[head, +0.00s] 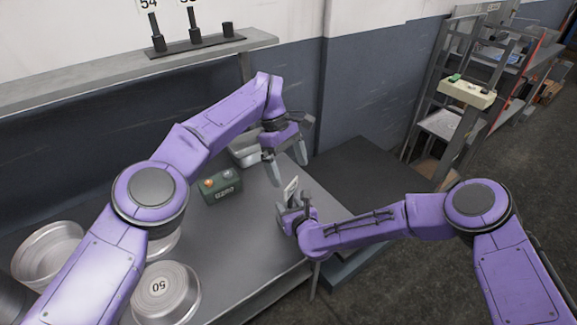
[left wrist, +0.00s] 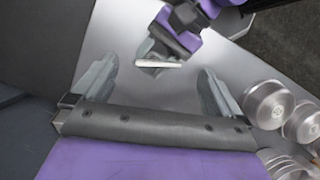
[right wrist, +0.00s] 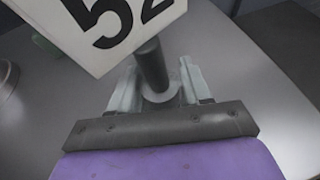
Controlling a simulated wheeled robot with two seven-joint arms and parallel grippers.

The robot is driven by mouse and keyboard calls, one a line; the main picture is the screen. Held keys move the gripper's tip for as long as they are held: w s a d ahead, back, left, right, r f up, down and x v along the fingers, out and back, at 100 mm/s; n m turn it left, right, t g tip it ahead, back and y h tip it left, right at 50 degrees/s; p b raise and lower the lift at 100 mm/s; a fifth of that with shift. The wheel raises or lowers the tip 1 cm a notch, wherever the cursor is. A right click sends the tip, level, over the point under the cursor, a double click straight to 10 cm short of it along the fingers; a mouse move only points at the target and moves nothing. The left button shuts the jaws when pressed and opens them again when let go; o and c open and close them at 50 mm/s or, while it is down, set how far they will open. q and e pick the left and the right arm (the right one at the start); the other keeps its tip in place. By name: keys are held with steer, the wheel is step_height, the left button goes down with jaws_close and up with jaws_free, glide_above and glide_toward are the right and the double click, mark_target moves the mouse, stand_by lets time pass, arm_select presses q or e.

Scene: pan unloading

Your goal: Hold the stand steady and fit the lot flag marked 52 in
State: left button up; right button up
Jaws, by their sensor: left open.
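The lot flag marked 52 (right wrist: 120,30) is a white plate with black digits on a dark post. My right gripper (head: 290,203) is shut on the flag's post, above the table's right part; the plate shows at a slant in the head view (head: 291,187) and nearly edge-on in the left wrist view (left wrist: 158,63). The dark stand (head: 200,44) is on the wall shelf at the upper left. It bears a flag marked 54 (head: 149,6), a second flag cut off by the frame, and a short bare post (head: 228,29). My left gripper (head: 286,163) is open and empty, pointing down, well away from the stand.
On the grey table (head: 235,245) are a green box (head: 221,187) with buttons, a metal tray (head: 246,152), a pan marked 50 (head: 168,305) and other pans (head: 45,250). The shelf (head: 75,88) juts out from the wall. Racks stand at the right.

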steer(key=o, duration=0.3)
steer(key=v, duration=1.2)
